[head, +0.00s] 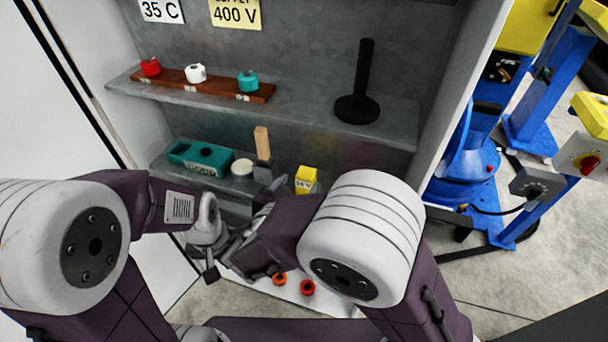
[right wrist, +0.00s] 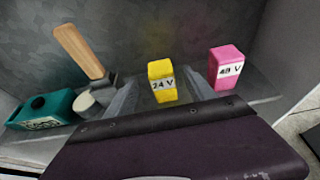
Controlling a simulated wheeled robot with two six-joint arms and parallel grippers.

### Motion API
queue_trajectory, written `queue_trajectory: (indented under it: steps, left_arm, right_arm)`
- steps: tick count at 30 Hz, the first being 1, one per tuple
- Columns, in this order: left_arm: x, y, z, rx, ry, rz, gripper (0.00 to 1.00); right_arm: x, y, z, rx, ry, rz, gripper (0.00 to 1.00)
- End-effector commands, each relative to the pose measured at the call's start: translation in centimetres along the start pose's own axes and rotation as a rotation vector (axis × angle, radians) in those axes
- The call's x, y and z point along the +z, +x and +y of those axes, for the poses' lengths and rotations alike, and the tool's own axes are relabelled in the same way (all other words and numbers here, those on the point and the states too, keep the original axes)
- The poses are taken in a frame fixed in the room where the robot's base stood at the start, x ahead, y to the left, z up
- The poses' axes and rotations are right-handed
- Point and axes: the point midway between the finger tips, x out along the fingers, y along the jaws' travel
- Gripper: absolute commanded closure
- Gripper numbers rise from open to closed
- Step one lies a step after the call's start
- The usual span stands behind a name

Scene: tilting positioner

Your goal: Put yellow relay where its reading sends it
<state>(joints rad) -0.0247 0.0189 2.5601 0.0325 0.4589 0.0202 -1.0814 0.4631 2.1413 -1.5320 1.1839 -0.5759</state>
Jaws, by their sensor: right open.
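The yellow relay (head: 306,180) stands upright on the lower shelf of the grey cabinet. In the right wrist view the yellow relay (right wrist: 161,82) shows a white label reading 24 V. My right gripper (head: 284,192) is in front of the shelf, partly hidden by its own arm. In the right wrist view its fingers are apart, one on each side of the relay in the picture; I see no contact. My left gripper (head: 212,258) hangs low at the left, in front of the cabinet; its jaws are not clear.
A pink 48 V block (right wrist: 228,68) stands right of the relay. A wooden-handled tool (head: 262,143), white round piece (head: 242,167) and teal box (head: 200,157) stand left. The upper shelf holds a knob rack (head: 222,89) and black post (head: 364,90). A 400 V sign (head: 235,13) hangs above.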

Motion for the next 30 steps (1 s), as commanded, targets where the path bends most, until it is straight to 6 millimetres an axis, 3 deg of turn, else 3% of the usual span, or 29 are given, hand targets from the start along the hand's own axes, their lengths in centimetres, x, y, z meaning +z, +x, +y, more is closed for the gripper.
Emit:
queue_trajectory:
  steps: [3,9,25,28,30]
  left_arm:
    - [-0.1,-0.4,0.0,0.0,0.0,0.0,1.0]
    - [-0.1,-0.6,0.0,0.0,0.0,0.0,1.0]
    - [-0.1,-0.7,0.0,0.0,0.0,0.0,1.0]
    - [-0.1,-1.2,0.0,0.0,0.0,0.0,1.0]
    - [-0.2,-2.2,0.0,0.0,0.0,0.0,1.0]
  right_arm:
    - [0.1,-2.7,0.1,0.006,-0.001,0.001,0.37]
    - [0.0,-5.1,0.0,0.001,0.001,0.0,0.37]
    - [0.0,-5.3,-0.1,-0.002,0.002,0.002,0.37]
    - [0.0,-4.2,-2.1,-0.07,0.056,0.051,0.37]
    - [-0.4,-2.8,-6.2,-0.207,0.177,0.145,0.37]
